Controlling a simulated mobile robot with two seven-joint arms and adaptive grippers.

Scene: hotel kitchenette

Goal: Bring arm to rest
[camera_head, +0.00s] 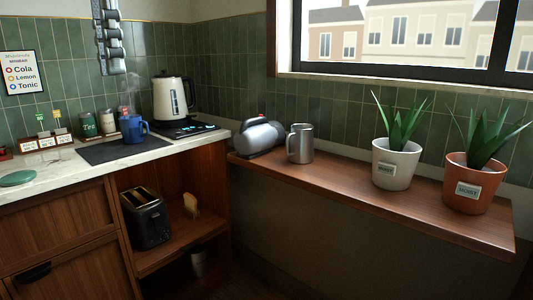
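My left gripper (112,68) hangs into the top left of the head view, in front of the green tiled wall. Only a narrow grey part of it shows, and I cannot tell whether its fingers are apart. No object is visible in it. It appears above the counter (158,152), to the left of the cream kettle (172,97), and looks clear of both. My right gripper is not in view.
A blue mug (133,129) stands on a dark mat. A toaster (146,217) sits on the shelf below. The wooden ledge (335,178) holds a silver appliance (259,136), a metal mug (300,144) and two potted plants (396,165) (470,184). The ledge's middle is clear.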

